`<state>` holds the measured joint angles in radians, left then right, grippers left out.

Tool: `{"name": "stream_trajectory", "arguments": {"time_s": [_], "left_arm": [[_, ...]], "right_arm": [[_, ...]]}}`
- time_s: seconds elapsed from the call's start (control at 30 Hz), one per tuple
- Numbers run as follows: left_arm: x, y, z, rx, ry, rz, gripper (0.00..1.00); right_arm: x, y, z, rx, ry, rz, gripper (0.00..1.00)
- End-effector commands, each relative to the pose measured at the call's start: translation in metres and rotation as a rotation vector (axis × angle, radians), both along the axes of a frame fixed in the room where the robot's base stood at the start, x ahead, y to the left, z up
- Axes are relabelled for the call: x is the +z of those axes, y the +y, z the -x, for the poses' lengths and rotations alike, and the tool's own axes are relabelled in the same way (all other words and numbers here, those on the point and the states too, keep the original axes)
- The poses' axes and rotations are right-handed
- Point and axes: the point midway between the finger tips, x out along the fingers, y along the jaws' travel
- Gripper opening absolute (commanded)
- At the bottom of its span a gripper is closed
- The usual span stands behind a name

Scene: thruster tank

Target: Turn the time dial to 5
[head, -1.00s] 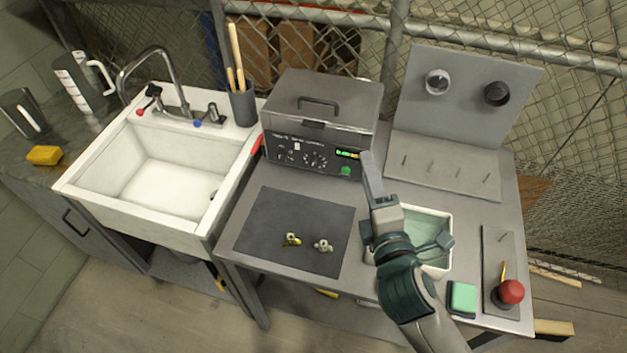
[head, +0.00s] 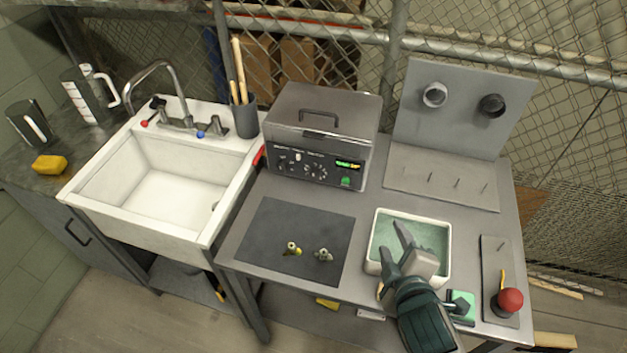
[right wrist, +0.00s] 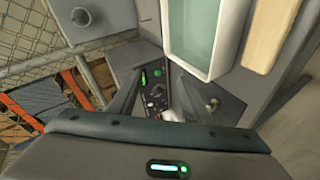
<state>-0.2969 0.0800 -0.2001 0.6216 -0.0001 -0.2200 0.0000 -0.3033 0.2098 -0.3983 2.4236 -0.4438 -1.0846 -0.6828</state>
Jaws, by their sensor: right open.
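The grey lidded tank (head: 325,120) stands at the back of the metal table. Its dark front panel (head: 300,180) carries several small dials (head: 310,169), a lit green display (head: 348,165) and a green button (head: 346,181). The lettering and the dial's setting are too small to read. My right gripper (head: 393,238) is open and empty, above the white tray, in front and to the right of the panel and apart from it. In the right wrist view the panel (right wrist: 154,92) shows between the two fingers. My left gripper is not in view.
A white-rimmed tray (head: 446,280) with pale green inside lies below my right gripper. Two small metal fittings (head: 307,252) lie on a dark mat (head: 290,220). A pegged stand with two knobs (head: 455,110) is at the back right. A red-knobbed device (head: 510,299) is at the front right.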

Motion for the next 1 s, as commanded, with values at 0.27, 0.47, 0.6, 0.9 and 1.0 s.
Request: {"name": "stream_trajectory", "arguments": {"time_s": [0.27,0.47,0.6,0.9,1.0], "left_arm": [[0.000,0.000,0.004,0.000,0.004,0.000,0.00],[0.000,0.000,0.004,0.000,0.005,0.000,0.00],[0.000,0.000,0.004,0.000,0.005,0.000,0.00],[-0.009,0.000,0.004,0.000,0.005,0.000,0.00],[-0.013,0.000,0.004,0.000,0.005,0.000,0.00]], "right_arm": [[-0.075,-0.029,0.076,-0.296,0.326,-0.356,0.45],[-0.110,-0.038,0.133,-0.507,0.515,-0.542,0.45],[-0.125,-0.042,0.170,-0.644,0.624,-0.638,0.45],[-0.177,-0.041,0.193,-0.767,0.725,-0.705,0.45],[-0.202,-0.041,0.189,-0.768,0.730,-0.701,0.45]]}}
